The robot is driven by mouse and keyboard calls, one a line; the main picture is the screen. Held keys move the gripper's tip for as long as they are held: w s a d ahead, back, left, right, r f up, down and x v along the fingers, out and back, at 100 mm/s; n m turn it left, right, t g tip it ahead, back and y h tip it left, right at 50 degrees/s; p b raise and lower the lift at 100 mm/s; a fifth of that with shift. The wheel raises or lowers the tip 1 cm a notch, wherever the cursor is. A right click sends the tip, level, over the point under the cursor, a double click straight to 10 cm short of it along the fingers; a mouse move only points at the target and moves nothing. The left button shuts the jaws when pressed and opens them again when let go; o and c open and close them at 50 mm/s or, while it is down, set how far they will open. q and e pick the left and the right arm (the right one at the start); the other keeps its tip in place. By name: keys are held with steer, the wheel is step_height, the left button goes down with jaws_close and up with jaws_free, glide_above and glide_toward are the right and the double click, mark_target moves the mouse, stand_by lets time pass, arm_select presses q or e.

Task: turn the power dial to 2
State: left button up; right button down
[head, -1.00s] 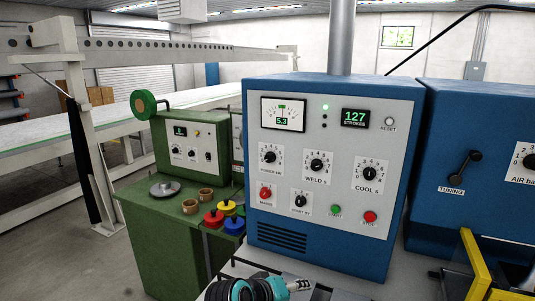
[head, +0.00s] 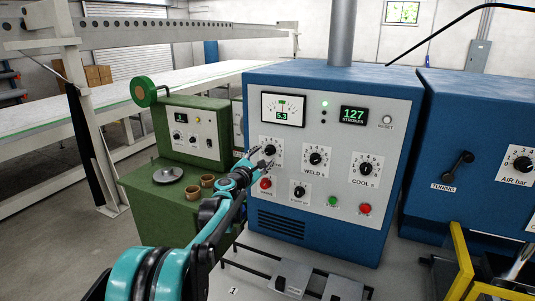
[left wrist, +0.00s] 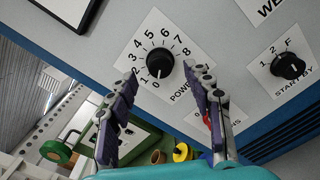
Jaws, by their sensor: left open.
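The power dial (head: 270,149) is a black round knob on a white numbered plate, upper left of the blue cabinet's panel. In the left wrist view the dial (left wrist: 160,61) shows its scale from 0 upward, and its white mark appears to point near 0. My left gripper (head: 259,161) is just in front of the dial, partly covering its plate. In the left wrist view its two fingers (left wrist: 162,76) are spread, one on either side below the knob, with nothing held. I cannot tell whether they touch it. My right gripper is not in view.
A yellow frame (head: 462,262) stands at lower right.

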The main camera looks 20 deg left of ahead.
mark_target(268, 152)
arm_select(q)
steer(key=shift+w+d, duration=0.1)
steer(key=shift+w, duration=1.75)
steer(key=shift+c, duration=0.3)
steer(key=c, duration=1.1)
steer(key=shift+m, duration=0.3)
steer(key=m, duration=0.5)
steer(key=m+p, duration=0.1)
steer(key=m, duration=0.5)
steer(key=shift+m, duration=0.3)
